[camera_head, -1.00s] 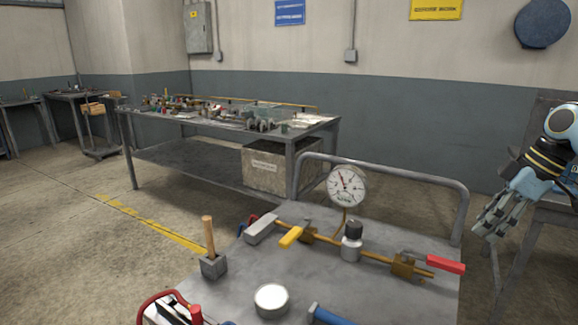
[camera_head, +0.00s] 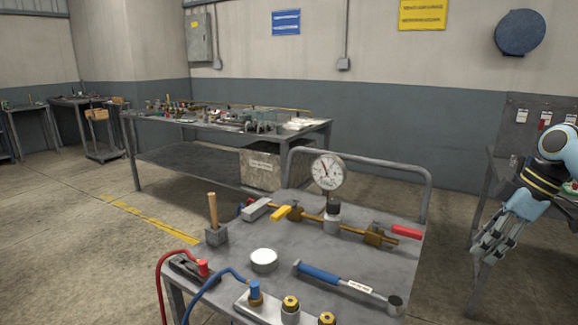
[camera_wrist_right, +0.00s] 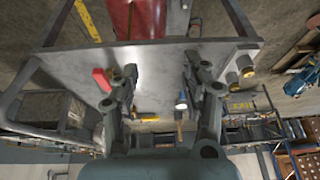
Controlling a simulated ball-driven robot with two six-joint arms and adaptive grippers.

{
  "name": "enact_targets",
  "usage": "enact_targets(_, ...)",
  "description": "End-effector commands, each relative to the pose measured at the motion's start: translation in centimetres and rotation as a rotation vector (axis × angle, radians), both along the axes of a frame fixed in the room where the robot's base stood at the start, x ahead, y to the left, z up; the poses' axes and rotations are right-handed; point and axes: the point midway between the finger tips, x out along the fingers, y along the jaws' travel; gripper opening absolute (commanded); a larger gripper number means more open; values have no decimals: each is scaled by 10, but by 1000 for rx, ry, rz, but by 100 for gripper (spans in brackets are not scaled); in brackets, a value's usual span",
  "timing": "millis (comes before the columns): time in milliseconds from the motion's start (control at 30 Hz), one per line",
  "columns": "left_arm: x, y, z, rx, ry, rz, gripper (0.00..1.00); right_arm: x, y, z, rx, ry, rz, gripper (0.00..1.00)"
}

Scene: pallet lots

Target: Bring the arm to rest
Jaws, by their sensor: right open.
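My right arm comes in at the right edge of the head view, and its gripper (camera_head: 492,240) hangs low, pointing down and left. It is to the right of the metal cart (camera_head: 236,262) and apart from it. In the right wrist view the two fingers of this gripper (camera_wrist_right: 160,84) are spread, with nothing held between them. The cart top (camera_wrist_right: 160,57) shows behind them, with a red handle (camera_wrist_right: 103,80) beside one finger. My left gripper is in neither view.
A cluttered workbench (camera_head: 180,121) stands behind. Floor at left is clear.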

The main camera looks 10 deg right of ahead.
Motion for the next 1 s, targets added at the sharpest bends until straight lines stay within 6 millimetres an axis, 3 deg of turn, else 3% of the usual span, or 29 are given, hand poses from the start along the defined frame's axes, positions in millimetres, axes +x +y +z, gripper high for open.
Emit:
enact_targets(200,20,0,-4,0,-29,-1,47,-23,19,-45,36,69,6,46)
enact_targets(333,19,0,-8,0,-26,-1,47,-44,31,-82,57,132,1,46)
enact_targets(467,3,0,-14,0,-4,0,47,-72,44,-132,68,201,-21,46)
enact_targets(567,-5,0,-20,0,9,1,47,-103,55,-183,68,266,-66,46)
enact_targets(767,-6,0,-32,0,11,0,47,-201,83,-312,11,416,-241,46)
enact_targets(900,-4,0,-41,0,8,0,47,-286,102,-392,-71,493,-380,46)
enact_targets(1000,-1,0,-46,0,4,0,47,-355,118,-440,-144,530,-473,46)
